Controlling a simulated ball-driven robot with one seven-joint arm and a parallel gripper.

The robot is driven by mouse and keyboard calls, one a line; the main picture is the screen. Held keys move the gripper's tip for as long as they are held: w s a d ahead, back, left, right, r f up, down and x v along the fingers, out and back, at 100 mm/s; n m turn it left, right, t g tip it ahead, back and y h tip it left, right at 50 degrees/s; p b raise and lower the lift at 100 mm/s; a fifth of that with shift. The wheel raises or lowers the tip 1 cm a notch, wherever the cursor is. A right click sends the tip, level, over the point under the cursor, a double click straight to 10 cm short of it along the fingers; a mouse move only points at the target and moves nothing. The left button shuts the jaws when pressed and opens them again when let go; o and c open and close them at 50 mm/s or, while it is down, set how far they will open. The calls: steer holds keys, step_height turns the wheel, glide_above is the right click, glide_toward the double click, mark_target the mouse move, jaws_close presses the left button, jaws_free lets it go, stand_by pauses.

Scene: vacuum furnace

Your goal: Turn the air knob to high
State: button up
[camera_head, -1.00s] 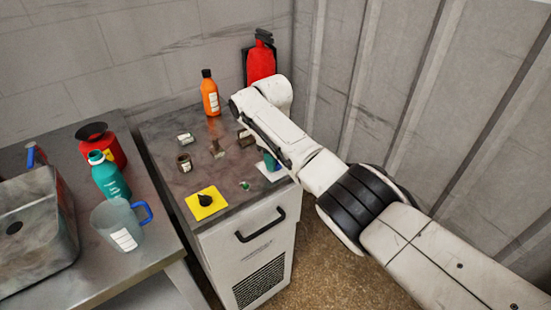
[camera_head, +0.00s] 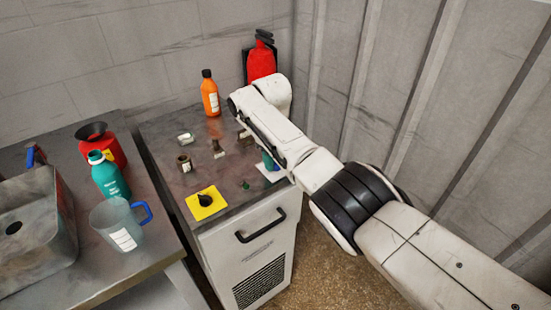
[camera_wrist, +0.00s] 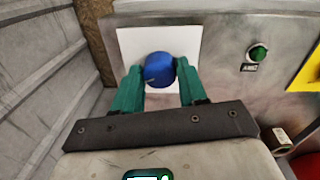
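The blue round knob (camera_wrist: 159,70) sits on a white plate (camera_wrist: 126,44) on the grey metal panel in the wrist view. I take it as the air knob, but I see no readable name on it. A thin light mark shows low on its face. My gripper (camera_wrist: 160,74) has its two green fingers on either side of the knob, apparently touching it. In the head view the knob is hidden by my arm. The white plate (camera_head: 268,171) partly shows beside the hand, at the right edge of the panel top.
A green button (camera_wrist: 258,53) with a small label is right of the plate. A yellow plate (camera_head: 200,212) with a black knob (camera_head: 206,200) is at the front left. An orange bottle (camera_head: 210,93) stands behind; a red extinguisher (camera_head: 262,60) is on the wall. Corrugated wall is close on the right.

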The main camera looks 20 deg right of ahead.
steer(key=o, duration=0.4)
steer(key=shift+r, duration=0.1)
step_height(320, 180, up, 11)
steer(key=shift+a+f, duration=0.2)
steer(key=shift+a, duration=0.05)
steer(key=shift+s, duration=0.1)
stand_by(0.4)
